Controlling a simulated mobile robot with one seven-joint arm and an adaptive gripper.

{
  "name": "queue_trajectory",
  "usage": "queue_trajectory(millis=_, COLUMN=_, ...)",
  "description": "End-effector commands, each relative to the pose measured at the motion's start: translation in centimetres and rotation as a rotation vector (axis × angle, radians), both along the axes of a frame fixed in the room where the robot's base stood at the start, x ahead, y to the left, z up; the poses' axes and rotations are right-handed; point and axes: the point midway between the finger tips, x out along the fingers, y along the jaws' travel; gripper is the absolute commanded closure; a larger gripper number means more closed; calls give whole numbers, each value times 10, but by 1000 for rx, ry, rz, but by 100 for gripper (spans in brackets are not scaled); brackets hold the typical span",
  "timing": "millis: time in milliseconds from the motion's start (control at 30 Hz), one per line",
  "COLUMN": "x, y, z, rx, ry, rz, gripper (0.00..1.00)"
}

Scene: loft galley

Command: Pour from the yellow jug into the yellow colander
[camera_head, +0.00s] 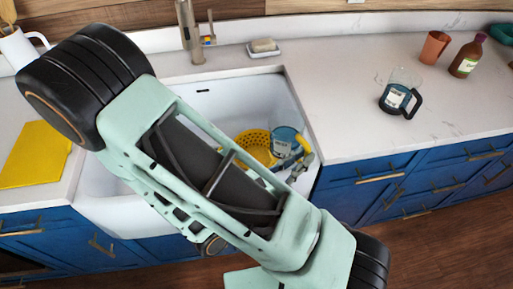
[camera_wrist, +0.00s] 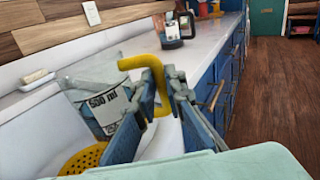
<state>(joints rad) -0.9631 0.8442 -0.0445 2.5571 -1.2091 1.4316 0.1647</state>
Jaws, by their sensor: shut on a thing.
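The yellow jug has a clear body with a "500 ml" label and a yellow handle. My gripper (camera_wrist: 160,84) is shut on the handle (camera_wrist: 155,66), with one finger on each side. The jug body (camera_wrist: 102,103) is left of the fingers in the wrist view. In the head view the jug (camera_head: 284,136) is over the right part of the sink, and my gripper (camera_head: 300,163) is partly behind my arm. The yellow colander (camera_head: 256,143) is in the sink, just left of the jug. Its holed edge also shows in the wrist view (camera_wrist: 84,159). The jug's contents cannot be made out.
The white sink (camera_head: 232,103) has a tap (camera_head: 188,32) and a soap dish (camera_head: 263,48) behind it. On the right counter stand a black-handled jug (camera_head: 397,98), an orange cup (camera_head: 435,47) and a brown bottle (camera_head: 467,57). A yellow board (camera_head: 35,155) lies left.

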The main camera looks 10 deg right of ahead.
Motion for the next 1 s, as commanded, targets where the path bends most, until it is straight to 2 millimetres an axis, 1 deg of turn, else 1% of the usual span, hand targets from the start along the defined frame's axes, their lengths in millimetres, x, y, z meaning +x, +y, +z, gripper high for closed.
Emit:
queue_trajectory(millis=233, x=9, y=3, z=6, rx=-40, ry=108, rz=-2, gripper=100)
queue_trajectory(millis=367, x=15, y=6, z=14, rx=-62, ry=167, rz=-2, gripper=100)
queue_trajectory(millis=567, x=25, y=9, z=21, rx=-95, ry=260, rz=-3, gripper=100)
queue_trajectory(millis=700, x=33, y=12, z=18, rx=-122, ry=327, rz=-2, gripper=100)
queue_trajectory(millis=767, x=37, y=13, z=24, rx=-137, ry=359, rz=-1, gripper=100)
queue_trajectory(millis=867, x=42, y=15, z=26, rx=-156, ry=407, rz=-3, gripper=100)
queue_trajectory(millis=900, x=45, y=16, z=10, rx=-163, ry=427, rz=-4, gripper=100)
queue_trajectory(millis=1000, x=52, y=19, z=-10, rx=-179, ry=473, rz=-3, gripper=100)
